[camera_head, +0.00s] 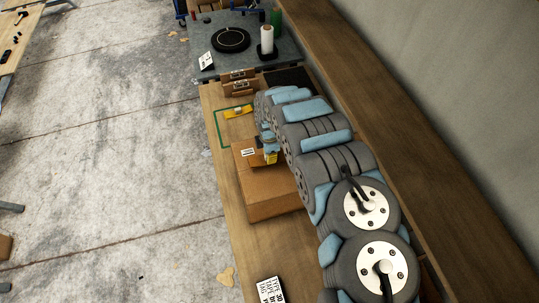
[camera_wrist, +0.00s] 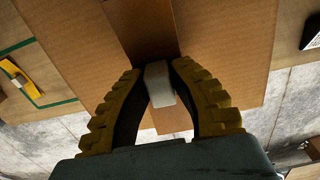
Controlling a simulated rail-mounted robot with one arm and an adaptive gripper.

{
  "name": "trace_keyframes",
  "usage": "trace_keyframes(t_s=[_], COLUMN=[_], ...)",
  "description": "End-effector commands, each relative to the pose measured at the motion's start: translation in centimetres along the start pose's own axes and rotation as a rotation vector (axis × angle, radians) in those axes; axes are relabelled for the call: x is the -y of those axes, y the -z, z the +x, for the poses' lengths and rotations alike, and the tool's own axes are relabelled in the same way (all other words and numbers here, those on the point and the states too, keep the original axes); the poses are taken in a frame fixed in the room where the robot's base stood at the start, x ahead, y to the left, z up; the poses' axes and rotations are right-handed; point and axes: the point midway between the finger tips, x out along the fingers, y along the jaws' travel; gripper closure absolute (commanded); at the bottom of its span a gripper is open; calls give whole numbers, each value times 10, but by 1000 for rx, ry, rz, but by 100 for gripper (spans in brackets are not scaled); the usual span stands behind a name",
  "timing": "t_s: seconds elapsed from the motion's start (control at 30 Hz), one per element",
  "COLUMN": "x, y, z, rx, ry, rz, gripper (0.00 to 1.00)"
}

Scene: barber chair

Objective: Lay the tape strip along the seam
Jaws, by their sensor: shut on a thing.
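A cardboard box (camera_head: 275,190) stands on the wooden bench beneath my gripper (camera_head: 270,155); its top also fills the middle of the wrist view (camera_wrist: 230,50). A dark brown strip (camera_wrist: 145,30) runs along the box top in the wrist view, between lighter cardboard areas. My gripper's yellow fingers (camera_wrist: 158,85) are shut on a small white block (camera_wrist: 158,75), held at the fingertips over the strip's line. I cannot tell whether the block touches the strip. A shorter orange-brown piece (camera_wrist: 170,120) shows below the block, partly hidden by the fingers.
A yellow tool (camera_head: 238,112) lies inside a green outline on the bench; it also shows in the wrist view (camera_wrist: 20,78). A printed card (camera_head: 270,290) lies at the front. Cardboard pieces (camera_head: 238,80) stand behind the box. A grey worktop (camera_head: 215,62) is at the back.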

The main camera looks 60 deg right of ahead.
Motion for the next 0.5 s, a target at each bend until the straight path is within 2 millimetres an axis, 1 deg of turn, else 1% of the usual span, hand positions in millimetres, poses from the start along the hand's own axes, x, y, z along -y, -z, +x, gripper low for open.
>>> trace_keyframes(t_s=[0.03,0.5], x=[0,0], y=[0,1], z=[6,32], rx=[0,0], ry=[0,0], rz=[0,-1], gripper=[98,98])
